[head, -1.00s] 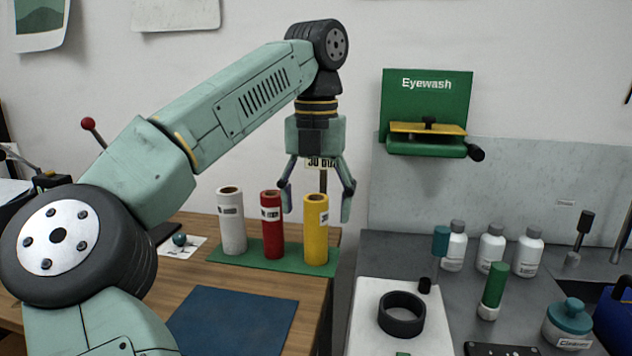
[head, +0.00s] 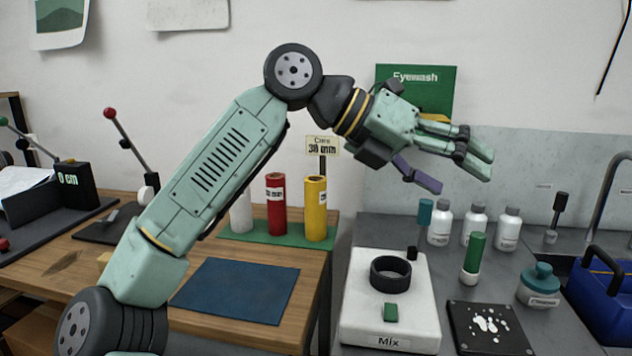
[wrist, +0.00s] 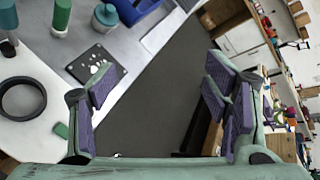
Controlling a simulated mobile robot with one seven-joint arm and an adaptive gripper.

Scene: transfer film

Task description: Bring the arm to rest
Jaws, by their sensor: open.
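My gripper (head: 440,165) is raised in the air in the head view, in front of the green eyewash board (head: 415,90). It points right and is tilted a little down. Its fingers are spread, with nothing between them. In the wrist view my gripper (wrist: 160,120) shows its purple finger pads wide apart, over dark floor. My arm bends at a high elbow above the wooden table (head: 140,255).
White, red (head: 276,205) and yellow (head: 316,210) rolls stand on a green mat. A white Mix device (head: 360,325) with a black ring (head: 390,273), several bottles and a blue bin (head: 608,300) are on the grey counter. The blue mat (head: 237,290) is clear.

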